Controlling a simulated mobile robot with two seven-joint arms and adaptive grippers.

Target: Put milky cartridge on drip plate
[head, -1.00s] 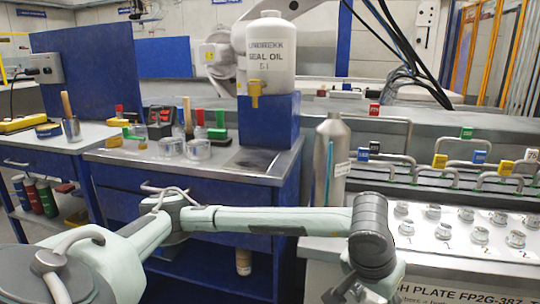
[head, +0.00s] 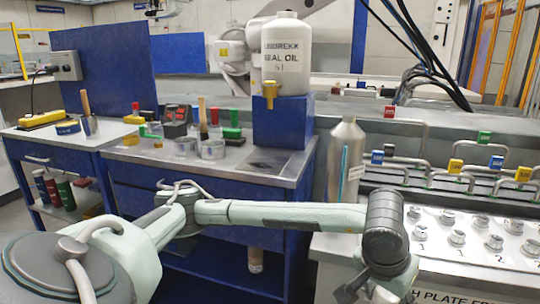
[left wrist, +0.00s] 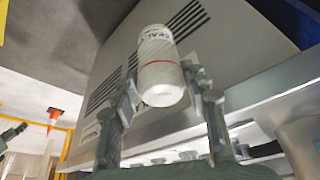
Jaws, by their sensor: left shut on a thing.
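A milky white cartridge (left wrist: 160,62) with dark print and a red line shows in the left wrist view. My left gripper (left wrist: 160,80) is shut on it, one finger on each side. A dark flat plate (head: 268,160), seemingly the drip plate, lies bare on the cabinet top below the yellow tap of the seal oil jug (head: 287,55). My left gripper is apart from it. My right gripper is not in view.
A metal bottle (head: 345,160) stands between the cabinet and the pipe rack. Glass jars (head: 212,149), brushes and colored tubes crowd the cabinet top left of the plate. A blue block (head: 282,122) carries the jug. Another pale cylinder (head: 255,260) is low inside the cabinet.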

